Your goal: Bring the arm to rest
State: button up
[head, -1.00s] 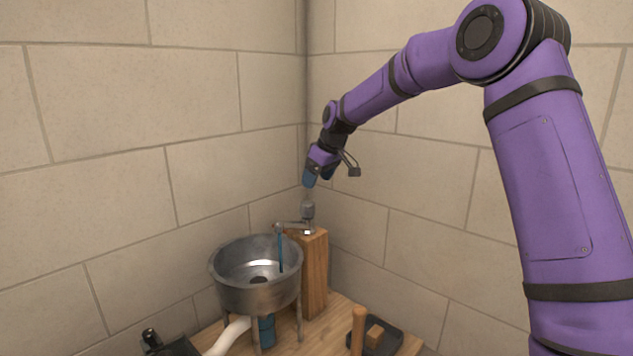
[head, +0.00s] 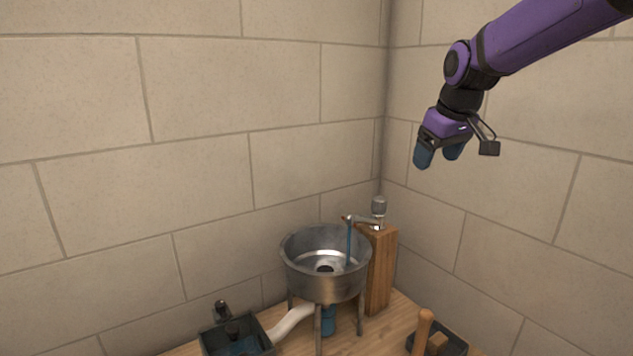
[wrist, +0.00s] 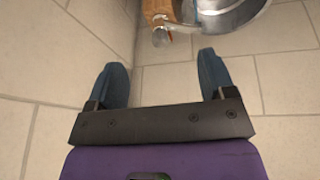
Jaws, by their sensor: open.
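My gripper (head: 438,155) is at the upper right of the head view, at the end of my purple arm. Its two blue fingers are apart and nothing is between them. It is in the air, above and to the right of the faucet (head: 379,208), clear of it. In the wrist view my gripper (wrist: 164,85) shows its spread fingers, with the faucet (wrist: 161,36) beyond them at the top.
A metal basin (head: 326,262) stands on legs beside a wooden post (head: 380,270), with blue water running from the spout. A dark bin (head: 238,338) and a wooden-handled tool (head: 423,328) are at the front. Block walls meet behind.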

jog(key=s+d+f+m, duration=0.1)
jog(key=s+d+m, duration=0.1)
jog(key=s, duration=1.3)
jog(key=s+d+f+m+t+h, duration=0.1)
jog(key=s+d+m, duration=0.2)
jog(key=s, duration=1.3)
jog(key=shift+d+f, duration=0.4)
jog(key=shift+d, duration=0.25)
jog(key=shift+w, duration=0.1)
jog(key=shift+c, duration=0.3)
